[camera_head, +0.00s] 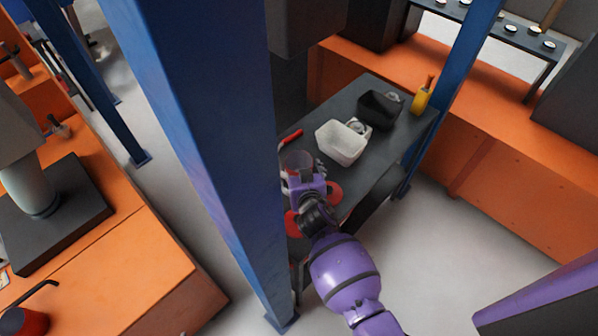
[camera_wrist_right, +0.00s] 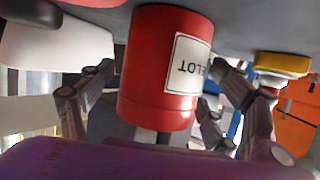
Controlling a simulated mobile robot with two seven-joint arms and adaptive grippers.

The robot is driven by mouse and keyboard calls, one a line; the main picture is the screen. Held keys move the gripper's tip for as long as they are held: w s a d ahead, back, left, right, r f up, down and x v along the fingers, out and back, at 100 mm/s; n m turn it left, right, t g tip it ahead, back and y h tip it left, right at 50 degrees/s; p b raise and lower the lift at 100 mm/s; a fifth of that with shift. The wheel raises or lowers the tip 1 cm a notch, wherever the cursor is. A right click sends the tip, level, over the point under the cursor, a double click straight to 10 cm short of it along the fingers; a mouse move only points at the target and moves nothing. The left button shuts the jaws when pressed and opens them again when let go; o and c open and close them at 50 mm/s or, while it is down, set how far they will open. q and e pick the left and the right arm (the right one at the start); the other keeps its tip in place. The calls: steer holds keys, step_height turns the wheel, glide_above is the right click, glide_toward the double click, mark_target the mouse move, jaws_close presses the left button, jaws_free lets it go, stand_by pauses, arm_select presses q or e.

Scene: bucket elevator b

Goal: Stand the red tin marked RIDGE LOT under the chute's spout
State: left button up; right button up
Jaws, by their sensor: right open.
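The red tin (camera_wrist_right: 158,65) stands out in the right wrist view, its white label showing "LOT" upside down; the rest of the label is turned away. In the head view the tin's open top (camera_head: 298,160) shows just beyond my right gripper (camera_head: 302,176), on the dark table. In the wrist view the fingers of my right gripper (camera_wrist_right: 160,95) are apart, one on each side of the tin, with no clear grip on it. My left gripper is out of view. I cannot make out the chute's spout for certain.
Red round things lie by the gripper. A blue post (camera_head: 205,130) stands close on the left. An orange bench (camera_head: 500,125) runs behind.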

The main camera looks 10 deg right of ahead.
steer(key=shift+c, duration=0.3)
steer(key=c, duration=1.3)
